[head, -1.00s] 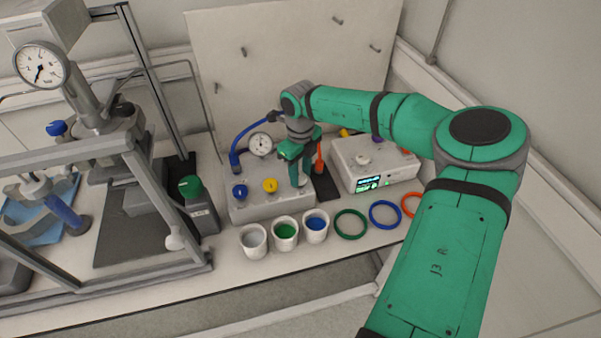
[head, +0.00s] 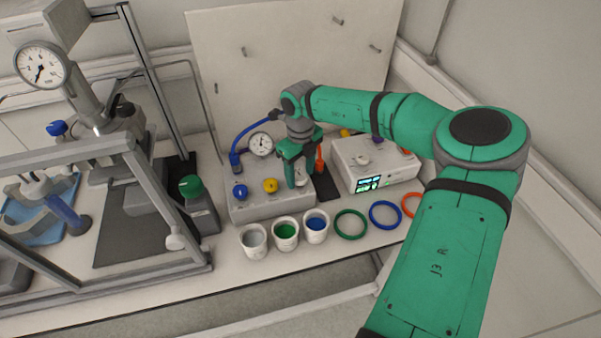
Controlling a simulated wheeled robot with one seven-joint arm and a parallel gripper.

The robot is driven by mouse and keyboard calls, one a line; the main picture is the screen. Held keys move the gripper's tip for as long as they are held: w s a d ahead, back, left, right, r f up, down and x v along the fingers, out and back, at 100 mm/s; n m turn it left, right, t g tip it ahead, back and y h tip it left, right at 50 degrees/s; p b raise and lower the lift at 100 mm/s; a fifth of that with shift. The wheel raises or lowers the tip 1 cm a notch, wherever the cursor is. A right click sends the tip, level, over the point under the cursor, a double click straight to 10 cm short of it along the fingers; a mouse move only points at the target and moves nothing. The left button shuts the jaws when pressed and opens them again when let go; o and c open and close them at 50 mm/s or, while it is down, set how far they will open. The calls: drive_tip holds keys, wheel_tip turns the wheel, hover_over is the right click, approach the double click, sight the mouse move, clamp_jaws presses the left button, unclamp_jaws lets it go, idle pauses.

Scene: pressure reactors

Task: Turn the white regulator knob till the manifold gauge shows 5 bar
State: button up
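The manifold is a pale grey box (head: 250,207) on the bench, with a blue knob (head: 240,192) and a yellow knob (head: 270,185) on top. The manifold gauge (head: 261,144) is a small white dial at its back; its needle is too small to read surely. My gripper (head: 297,180) points down at the manifold's right end. A small part of the white regulator knob (head: 301,182) shows at the fingertips; the rest is hidden behind the fingers. I cannot tell whether the fingers are closed on it.
Cups (head: 285,235) and coloured rings (head: 351,224) lie in front of the manifold. A white device with a lit screen (head: 369,184) stands to the right. A reactor frame with a larger gauge (head: 40,64) stands at left. A blue hose (head: 250,133) runs behind my gripper.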

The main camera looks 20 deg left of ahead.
sight(301, 177)
wheel_tip(301, 177, up, 11)
idle(0.7)
drive_tip(key=shift+f, duration=0.15)
drive_tip(key=shift+d, duration=0.1)
